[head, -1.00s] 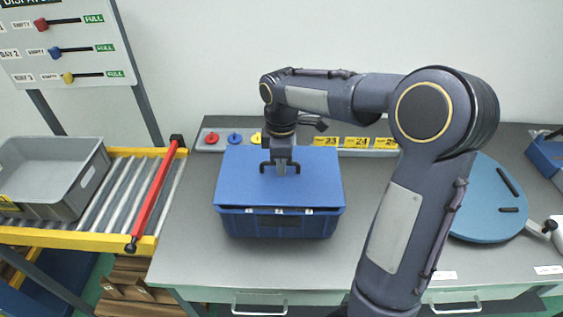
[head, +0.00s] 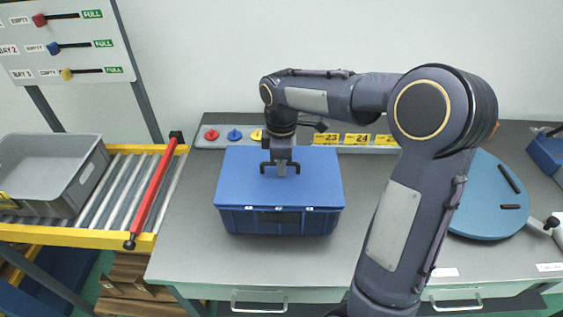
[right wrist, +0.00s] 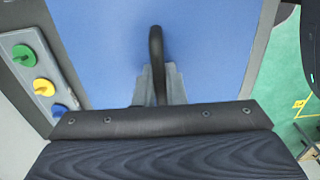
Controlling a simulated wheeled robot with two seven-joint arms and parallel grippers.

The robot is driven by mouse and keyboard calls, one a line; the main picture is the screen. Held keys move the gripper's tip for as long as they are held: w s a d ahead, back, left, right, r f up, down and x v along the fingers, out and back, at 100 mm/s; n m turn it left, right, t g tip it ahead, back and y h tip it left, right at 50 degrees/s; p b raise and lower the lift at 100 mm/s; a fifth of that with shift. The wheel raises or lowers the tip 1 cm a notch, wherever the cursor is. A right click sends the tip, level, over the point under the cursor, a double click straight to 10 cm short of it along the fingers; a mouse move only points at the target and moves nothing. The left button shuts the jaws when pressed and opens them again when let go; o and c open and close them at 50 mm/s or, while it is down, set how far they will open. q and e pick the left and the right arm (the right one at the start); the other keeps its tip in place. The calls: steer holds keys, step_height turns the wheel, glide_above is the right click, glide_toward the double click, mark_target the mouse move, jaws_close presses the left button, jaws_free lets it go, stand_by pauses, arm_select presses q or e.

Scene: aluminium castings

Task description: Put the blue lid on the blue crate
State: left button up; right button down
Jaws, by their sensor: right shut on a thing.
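The blue lid (head: 318,182) lies level over the blue crate (head: 245,222) on the grey table in the head view. Its front edge meets the crate's rim, with no clear gap at the front; the back rim is hidden. My right gripper (head: 281,172) points down at the lid's middle and is shut on its black handle (head: 264,168). In the right wrist view, the grey fingers (right wrist: 158,85) close around the black handle (right wrist: 156,45) above the blue lid (right wrist: 215,50). My left gripper is not in view.
A strip with red, blue and yellow knobs (head: 234,135) runs behind the crate. A blue round board (head: 485,205) lies to the right, beyond my right arm. A grey tote (head: 80,190) stands on the roller conveyor (head: 125,190) at left. Table left of the crate is clear.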

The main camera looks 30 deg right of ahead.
steer(key=shift+f, duration=0.35)
steer(key=c, duration=1.4)
jaws_free()
steer(key=shift+r, duration=0.15)
step_height(320, 180, up, 8)
steer(key=shift+f, duration=0.2)
steer(key=shift+s, duration=0.1)
steer(key=s+a+f+m+t+y, duration=0.1)
steer(key=s+a+m+t, duration=0.1)
steer(key=s+m, duration=0.2)
steer(key=s+a+f+m+t+y, duration=0.1)
steer(key=s+m, duration=0.4)
steer(key=s, duration=0.5)
steer(key=s+a+f+m+t+y, duration=0.1)
steer(key=s+a+f+m+t, duration=0.1)
steer(key=s, duration=0.5)
steer(key=a+f+m, duration=0.1)
steer(key=a+m, duration=0.1)
steer(key=shift+s+a+f+t+y, duration=0.15)
steer(key=shift+s+a+t+y, duration=0.15)
steer(key=shift+s+y, duration=0.1)
